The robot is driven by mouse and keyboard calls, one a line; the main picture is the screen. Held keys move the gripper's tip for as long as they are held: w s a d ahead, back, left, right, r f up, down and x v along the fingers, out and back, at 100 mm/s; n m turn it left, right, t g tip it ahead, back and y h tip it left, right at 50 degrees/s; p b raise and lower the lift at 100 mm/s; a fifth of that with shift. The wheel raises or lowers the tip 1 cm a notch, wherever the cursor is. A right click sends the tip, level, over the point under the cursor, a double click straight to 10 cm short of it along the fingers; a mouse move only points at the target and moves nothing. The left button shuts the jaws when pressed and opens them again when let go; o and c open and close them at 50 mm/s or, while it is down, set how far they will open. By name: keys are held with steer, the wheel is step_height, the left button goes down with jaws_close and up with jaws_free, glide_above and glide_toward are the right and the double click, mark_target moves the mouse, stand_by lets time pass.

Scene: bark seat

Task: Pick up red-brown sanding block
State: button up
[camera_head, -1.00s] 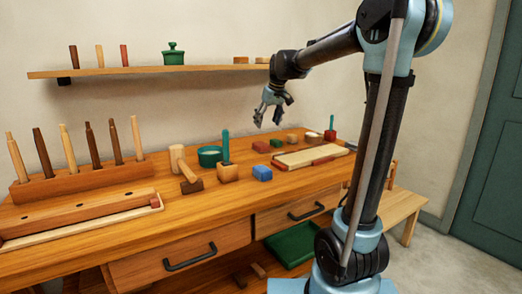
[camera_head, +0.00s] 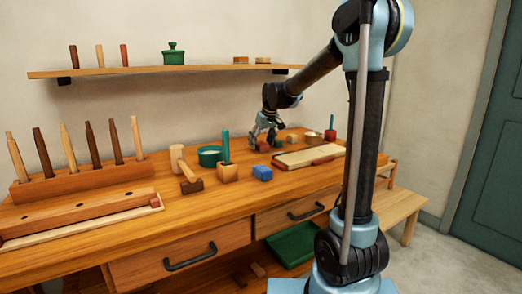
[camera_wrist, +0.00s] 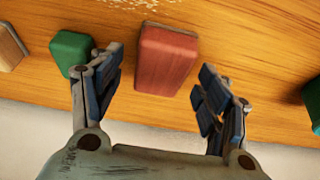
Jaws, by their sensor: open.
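The red-brown sanding block (camera_wrist: 166,62) lies on the bench top and shows between my gripper's open fingers in the wrist view. In the head view the block (camera_head: 262,147) is small and partly hidden by my gripper (camera_head: 266,134), which is low over it. In the wrist view my gripper (camera_wrist: 160,95) is open and empty, with one finger on each side of the block's line. I cannot tell whether the fingers touch the block or are still above it.
A green block (camera_wrist: 72,53) lies close beside the left finger in the wrist view. The shelf (camera_head: 160,70) runs along the wall behind.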

mark_target(261, 143)
steer(key=shift+f, duration=0.1)
steer(key=shift+c, duration=0.3)
steer(key=c, duration=1.2)
step_height(261, 143, up, 10)
steer(key=shift+r, duration=0.1)
steer(key=o, duration=0.6)
steer(key=c, duration=0.4)
